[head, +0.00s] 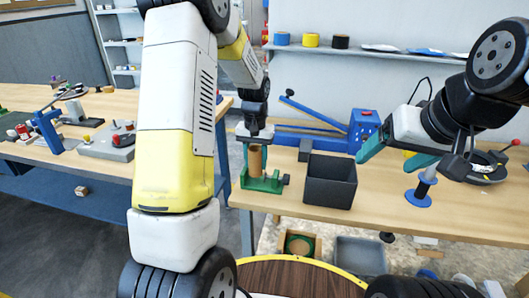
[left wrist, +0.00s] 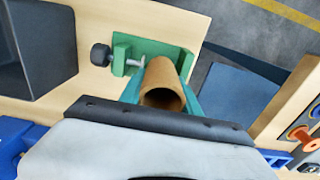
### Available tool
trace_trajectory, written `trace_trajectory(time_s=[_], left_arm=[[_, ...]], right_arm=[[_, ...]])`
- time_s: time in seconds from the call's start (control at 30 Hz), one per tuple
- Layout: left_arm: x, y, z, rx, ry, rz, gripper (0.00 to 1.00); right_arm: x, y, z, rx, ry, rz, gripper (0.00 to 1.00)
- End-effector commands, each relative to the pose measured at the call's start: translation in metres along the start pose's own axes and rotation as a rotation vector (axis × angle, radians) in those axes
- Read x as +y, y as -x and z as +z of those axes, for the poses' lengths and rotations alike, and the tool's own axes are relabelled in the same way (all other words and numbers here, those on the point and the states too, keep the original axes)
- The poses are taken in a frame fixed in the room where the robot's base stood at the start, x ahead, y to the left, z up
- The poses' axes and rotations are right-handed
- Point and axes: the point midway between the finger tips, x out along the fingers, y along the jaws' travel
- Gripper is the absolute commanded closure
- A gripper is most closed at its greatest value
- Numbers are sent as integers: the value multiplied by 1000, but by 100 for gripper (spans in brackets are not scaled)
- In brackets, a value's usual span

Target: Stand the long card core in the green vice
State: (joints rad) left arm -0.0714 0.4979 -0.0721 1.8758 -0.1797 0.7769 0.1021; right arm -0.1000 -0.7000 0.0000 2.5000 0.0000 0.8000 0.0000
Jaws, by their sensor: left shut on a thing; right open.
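The long card core (head: 254,160) is a brown tube that stands about upright at the green vice (head: 262,182) on the front edge of the bench. In the left wrist view the core (left wrist: 162,84) shows its open top end, and the vice (left wrist: 155,50) with its dark screw knob lies just beyond it. I cannot tell whether the core's foot rests in the vice. My left gripper (head: 255,138) is shut on the core from above, its teal fingers on both sides of it. My right gripper (head: 397,158) is open and empty, above the bench at the right.
A black open bin (head: 330,181) stands close to the right of the vice. A blue spool (head: 421,190) stands further right, near a dark dish (head: 485,170). A blue tool (head: 362,130) lies behind. A wooden round table (head: 290,280) is in front, below.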

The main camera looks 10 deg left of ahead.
Motion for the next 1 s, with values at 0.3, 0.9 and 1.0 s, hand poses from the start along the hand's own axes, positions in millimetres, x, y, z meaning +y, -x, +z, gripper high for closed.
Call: trace_trajectory(time_s=[0.3,0.9,1.0], left_arm=[[0,-4,0,0,1,0,100],[-1,-20,3,-6,1,1,39],[-2,-20,3,-6,2,-1,39]], right_arm=[[0,0,0,0,0,0,21],[0,0,0,0,0,0,21],[0,0,0,0,0,0,21]])
